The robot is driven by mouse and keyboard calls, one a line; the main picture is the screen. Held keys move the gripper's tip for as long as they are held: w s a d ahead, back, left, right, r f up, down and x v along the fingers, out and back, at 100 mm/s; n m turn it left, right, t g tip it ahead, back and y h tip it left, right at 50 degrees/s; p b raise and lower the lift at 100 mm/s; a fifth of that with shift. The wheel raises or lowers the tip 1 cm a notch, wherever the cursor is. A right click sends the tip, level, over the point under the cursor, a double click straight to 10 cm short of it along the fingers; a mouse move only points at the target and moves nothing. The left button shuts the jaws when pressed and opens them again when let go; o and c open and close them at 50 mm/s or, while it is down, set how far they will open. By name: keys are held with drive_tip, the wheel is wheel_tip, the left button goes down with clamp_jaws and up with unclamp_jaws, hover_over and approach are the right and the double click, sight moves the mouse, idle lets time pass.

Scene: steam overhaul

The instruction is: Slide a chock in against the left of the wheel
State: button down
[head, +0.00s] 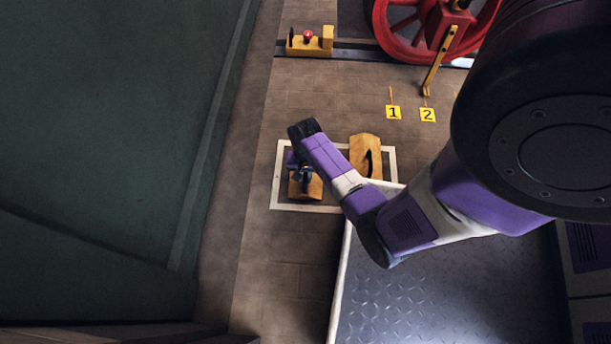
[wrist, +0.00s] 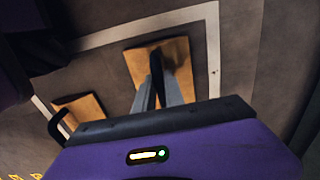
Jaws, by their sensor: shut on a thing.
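My gripper (head: 303,175) points down at a yellow wooden chock (head: 305,188) in the left part of a white-outlined floor area. I cannot tell whether the chock is clear of the floor. A second yellow chock (head: 366,150) with a dark handle lies in the right part of the outline, and it also shows in the wrist view (wrist: 85,112). The red spoked wheel (head: 425,45) is at the top right, on a rail, partly hidden by my arm.
A yellow block with a red knob (head: 309,41) sits on the rail (head: 355,52) left of the wheel. Yellow number markers 1 (head: 393,112) and 2 (head: 428,115) lie on the floor. A yellow post (head: 438,65) stands before the wheel. Brick floor between is clear.

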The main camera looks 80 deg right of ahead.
drive_tip(key=shift+r, duration=0.1)
drive_tip(key=shift+r+p, duration=1.45)
drive_tip(key=shift+p, duration=0.25)
drive_tip(key=shift+w, duration=0.1)
